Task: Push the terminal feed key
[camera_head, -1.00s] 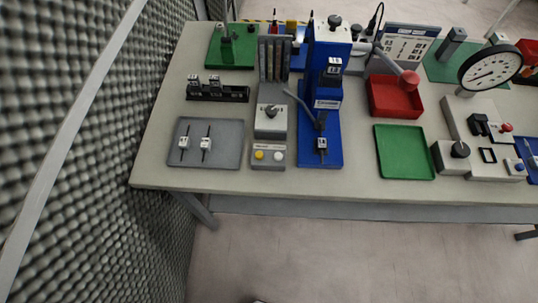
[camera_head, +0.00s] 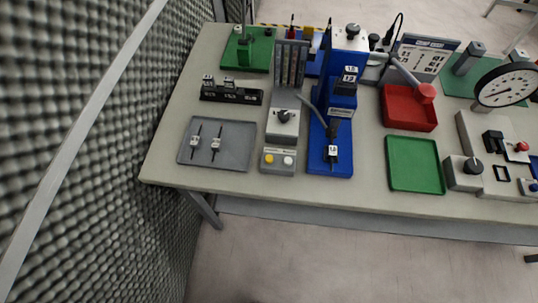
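A grey feeder unit (camera_head: 286,90) with upright channels stands left of the blue press (camera_head: 341,95). Its lower front carries a dark knob (camera_head: 284,116). Below that is a small grey key box (camera_head: 278,161) with a yellow button (camera_head: 270,157) and a white button (camera_head: 288,160). The box has a label strip whose text is too small to read, so I cannot tell which button is the terminal feed key. My gripper is not in view.
A grey tray (camera_head: 235,162) with two small parts lies left of the key box. A black rack (camera_head: 232,94) stands behind it. Red (camera_head: 409,124) and green trays (camera_head: 415,185) lie right. A foam wall (camera_head: 70,120) borders the table's left side.

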